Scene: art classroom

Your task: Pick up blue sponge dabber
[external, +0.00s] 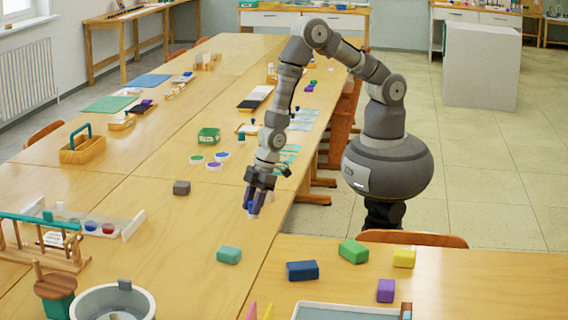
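My gripper (255,202) points down low over the long wooden table (210,215), near its right edge. Its fingers look purple-blue. A small bright blue piece with a pale lower end (250,208) shows at the fingertips and may be the blue sponge dabber. It is too small and too covered by the fingers to tell whether they are closed on it. A dark blue block (302,270) lies on the nearer table, apart from my gripper.
A teal block (229,255) and a grey block (181,187) lie near my gripper. Green (353,251), yellow (404,258) and purple (386,290) blocks lie on the nearer table. The wood around my gripper is mostly bare.

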